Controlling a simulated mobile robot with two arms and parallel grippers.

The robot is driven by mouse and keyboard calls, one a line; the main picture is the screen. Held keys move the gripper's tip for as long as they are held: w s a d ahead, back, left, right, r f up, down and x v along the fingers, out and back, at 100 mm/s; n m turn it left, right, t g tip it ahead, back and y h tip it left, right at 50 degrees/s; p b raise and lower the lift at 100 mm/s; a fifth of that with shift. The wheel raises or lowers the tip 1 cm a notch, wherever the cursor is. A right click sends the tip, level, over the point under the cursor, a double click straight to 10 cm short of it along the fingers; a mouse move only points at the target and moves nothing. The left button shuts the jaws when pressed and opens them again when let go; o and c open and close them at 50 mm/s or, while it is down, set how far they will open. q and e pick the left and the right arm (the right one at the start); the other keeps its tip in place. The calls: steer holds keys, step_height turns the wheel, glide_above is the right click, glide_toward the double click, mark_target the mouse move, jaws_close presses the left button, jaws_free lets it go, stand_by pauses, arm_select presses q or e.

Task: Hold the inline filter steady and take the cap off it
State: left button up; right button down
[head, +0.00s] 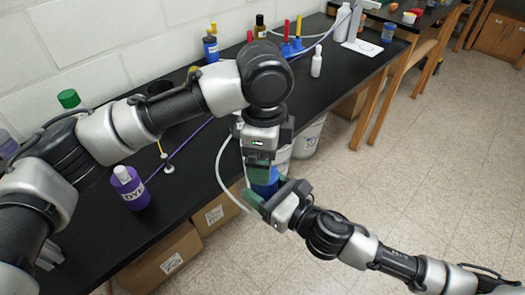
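A blue cylindrical part (264,187), which looks like part of the inline filter, shows between my two grippers in front of the bench edge. The rest of it is hidden, and I cannot make out which part is the cap.
A pale tube (222,180) loops beside the grippers at the edge of the black bench (104,235). A purple bottle (130,188) stands on the bench to the left. Cardboard boxes (165,262) and a white bucket (308,138) are below. The floor at right is clear.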

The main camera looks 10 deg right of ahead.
arm_select(q)
step_height(320, 180, up, 6)
steer(key=a+f+m+h, duration=0.1)
steer(key=m, duration=0.4)
steer(key=shift+g, duration=0.5)
steer(key=f, duration=0.7)
steer(key=d+f, duration=0.1)
steer(key=f, duration=0.3)
steer(key=c, duration=1.1)
steer(key=o, duration=1)
